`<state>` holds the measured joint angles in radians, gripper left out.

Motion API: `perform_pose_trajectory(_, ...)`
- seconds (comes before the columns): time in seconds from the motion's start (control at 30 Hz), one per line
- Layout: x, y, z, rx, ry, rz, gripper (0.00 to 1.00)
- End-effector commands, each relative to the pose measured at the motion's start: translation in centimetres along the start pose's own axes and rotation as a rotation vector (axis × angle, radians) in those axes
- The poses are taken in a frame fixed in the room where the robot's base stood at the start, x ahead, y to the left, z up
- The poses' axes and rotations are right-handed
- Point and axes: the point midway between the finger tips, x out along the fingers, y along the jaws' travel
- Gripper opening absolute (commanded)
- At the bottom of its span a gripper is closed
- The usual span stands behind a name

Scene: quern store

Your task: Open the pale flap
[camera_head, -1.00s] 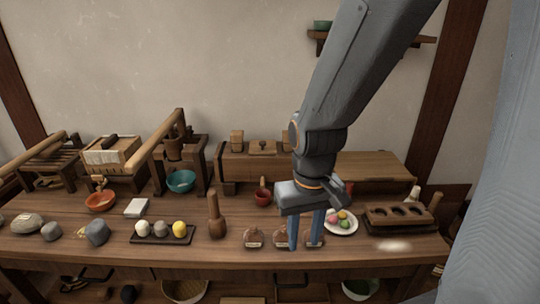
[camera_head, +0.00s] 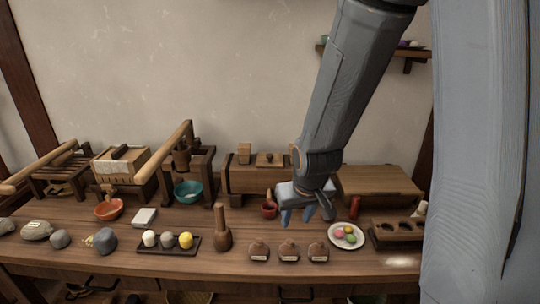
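A wide, flat lid of lighter wood (camera_head: 378,180) lies closed on a low box at the back right of the bench; it looks like the pale flap, though I cannot be sure. My gripper (camera_head: 298,217) hangs over the bench just left of this lid, with its blue fingers pointing down. The fingers are apart with nothing seen between them. My gripper and forearm hide the lid's left end. A red upright piece (camera_head: 354,207) stands at the box's front.
Three small brown lidded pots (camera_head: 289,251) stand along the front edge. A plate of coloured balls (camera_head: 346,235) and a dark holed block (camera_head: 397,231) are at right. A red cup (camera_head: 269,210) is left of my gripper. A wooden pestle (camera_head: 222,228) stands upright.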

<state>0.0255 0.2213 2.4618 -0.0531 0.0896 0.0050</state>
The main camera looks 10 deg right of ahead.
Motion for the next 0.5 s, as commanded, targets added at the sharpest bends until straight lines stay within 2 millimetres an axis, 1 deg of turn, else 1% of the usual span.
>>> perform_pose_trajectory(0.03,1.3,0.3,-2.1,-0.005,0.064,0.002,0.39)
perform_pose_trajectory(0.07,1.9,0.5,-3.5,-0.008,0.11,0.002,0.39)
perform_pose_trajectory(0.1,2.8,0.7,-5.4,-0.013,0.172,0.001,0.39)
perform_pose_trajectory(0.2,4.5,1.0,-9.7,-0.026,0.328,-0.004,0.39)
perform_pose_trajectory(0.3,5.8,1.3,-13.5,-0.037,0.484,-0.014,0.39)
perform_pose_trajectory(0.4,6.7,1.4,-16.7,-0.047,0.64,-0.029,0.39)
perform_pose_trajectory(0.5,7.0,1.4,-19.2,-0.052,0.791,-0.047,0.39)
